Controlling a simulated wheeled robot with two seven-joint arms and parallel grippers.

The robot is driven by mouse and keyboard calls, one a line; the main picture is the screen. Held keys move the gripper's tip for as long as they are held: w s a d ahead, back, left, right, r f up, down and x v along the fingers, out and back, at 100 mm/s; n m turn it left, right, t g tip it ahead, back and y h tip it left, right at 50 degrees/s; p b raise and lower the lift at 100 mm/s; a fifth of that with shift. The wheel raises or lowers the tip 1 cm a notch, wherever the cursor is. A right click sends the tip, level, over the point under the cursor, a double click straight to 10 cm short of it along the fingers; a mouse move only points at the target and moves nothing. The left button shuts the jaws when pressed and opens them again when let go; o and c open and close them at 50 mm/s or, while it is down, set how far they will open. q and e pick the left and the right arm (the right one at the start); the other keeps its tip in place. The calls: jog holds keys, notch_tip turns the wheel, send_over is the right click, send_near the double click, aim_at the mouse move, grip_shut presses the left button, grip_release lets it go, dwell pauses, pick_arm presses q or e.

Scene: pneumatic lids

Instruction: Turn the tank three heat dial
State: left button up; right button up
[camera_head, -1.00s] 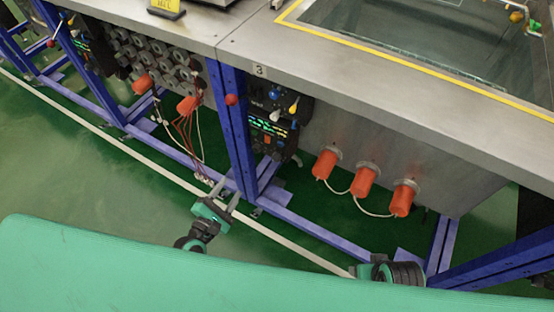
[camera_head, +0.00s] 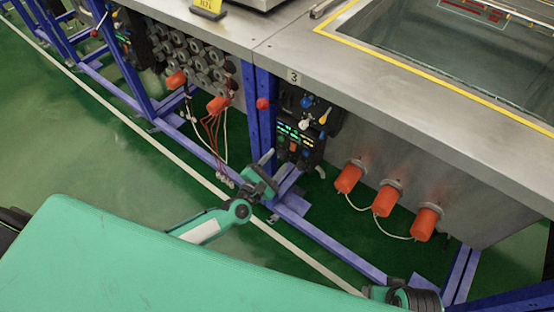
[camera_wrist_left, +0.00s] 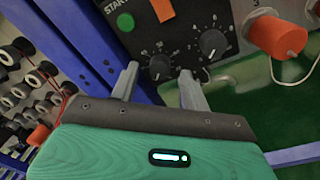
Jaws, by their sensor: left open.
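The tank three control box (camera_head: 298,135) hangs under the bench edge below a "3" label (camera_head: 293,76). In the left wrist view its black face carries two round black dials with white scales, a left dial (camera_wrist_left: 160,66) and a right dial (camera_wrist_left: 212,43). I cannot tell which one is the heat dial. My left gripper (camera_head: 277,165) is open and empty, low in front of the box. In the wrist view its fingers (camera_wrist_left: 159,75) stand apart below the left dial, with the right finger below the right dial. Contact cannot be made out. My right gripper is not seen.
A blue frame post (camera_head: 262,120) with a red knob stands left of the box. Orange plugs (camera_head: 384,200) with white cables are to its right. A green button (camera_wrist_left: 125,22) and an orange switch (camera_wrist_left: 162,10) sit above the dials. The steel bench top (camera_head: 400,95) overhangs.

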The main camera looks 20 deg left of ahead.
pick_arm(q)
jog(key=shift+w+d, duration=0.2)
jog(key=shift+w, duration=0.4)
jog(key=c, duration=1)
